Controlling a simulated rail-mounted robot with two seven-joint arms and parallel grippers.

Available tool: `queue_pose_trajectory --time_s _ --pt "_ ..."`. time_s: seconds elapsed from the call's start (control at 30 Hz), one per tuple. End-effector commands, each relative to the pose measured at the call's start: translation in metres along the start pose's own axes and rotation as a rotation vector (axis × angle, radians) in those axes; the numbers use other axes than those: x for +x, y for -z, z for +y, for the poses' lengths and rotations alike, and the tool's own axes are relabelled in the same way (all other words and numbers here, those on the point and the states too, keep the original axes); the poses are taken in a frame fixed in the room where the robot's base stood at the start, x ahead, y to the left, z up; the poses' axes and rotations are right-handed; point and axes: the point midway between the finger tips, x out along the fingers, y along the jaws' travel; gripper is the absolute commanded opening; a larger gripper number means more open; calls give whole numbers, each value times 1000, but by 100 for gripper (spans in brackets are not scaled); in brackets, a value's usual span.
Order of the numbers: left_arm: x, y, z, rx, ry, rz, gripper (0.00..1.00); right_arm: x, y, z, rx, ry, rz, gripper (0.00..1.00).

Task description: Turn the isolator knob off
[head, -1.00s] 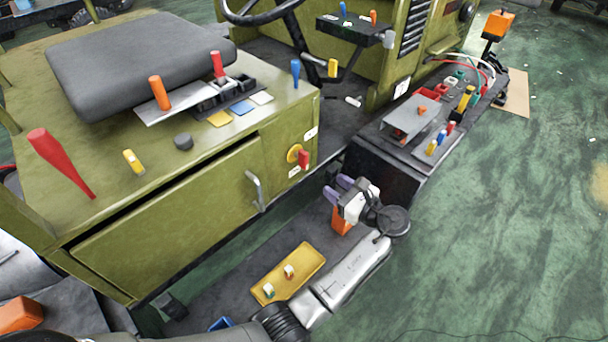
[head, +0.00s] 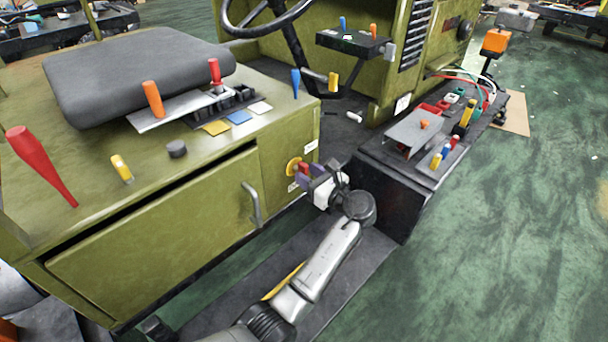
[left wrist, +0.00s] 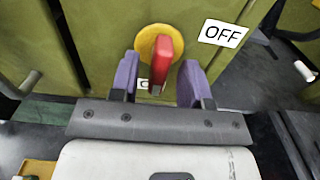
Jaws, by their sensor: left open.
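The isolator knob is a red handle (left wrist: 161,62) on a yellow disc (left wrist: 150,38), on the end face of the green cabinet. In the left wrist view the handle stands nearly upright in the picture. An OFF label (left wrist: 222,33) is up to its right; a second label (left wrist: 144,84) below is mostly hidden. In the head view the knob's yellow disc (head: 292,166) shows, with the red handle partly covered by my gripper. My left gripper (left wrist: 158,78) is open, its purple fingers on either side of the handle, with visible gaps. My right gripper is out of view.
A metal drawer handle (head: 252,203) sticks out left of the knob. A dark box (head: 392,190) with levers and a grey cover stands right of my left gripper. A red lever (head: 40,165) and several coloured controls stand on the cabinet top.

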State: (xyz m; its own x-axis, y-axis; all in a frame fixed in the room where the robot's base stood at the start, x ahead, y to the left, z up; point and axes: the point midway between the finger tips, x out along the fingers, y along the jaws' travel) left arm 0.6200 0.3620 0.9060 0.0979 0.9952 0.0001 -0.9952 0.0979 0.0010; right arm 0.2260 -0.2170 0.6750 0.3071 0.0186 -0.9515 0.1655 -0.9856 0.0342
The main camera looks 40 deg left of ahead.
Motion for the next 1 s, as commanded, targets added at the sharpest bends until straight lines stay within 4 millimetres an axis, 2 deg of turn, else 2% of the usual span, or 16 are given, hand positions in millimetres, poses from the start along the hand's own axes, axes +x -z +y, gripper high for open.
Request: queue_pose_trajectory --time_s 0.2,0.6,1.0 --pt "16 0 0 0 0 0 43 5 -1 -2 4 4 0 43" --pt "19 0 0 0 1 0 42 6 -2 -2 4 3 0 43" --pt "19 0 0 0 1 0 3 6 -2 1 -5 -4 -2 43"
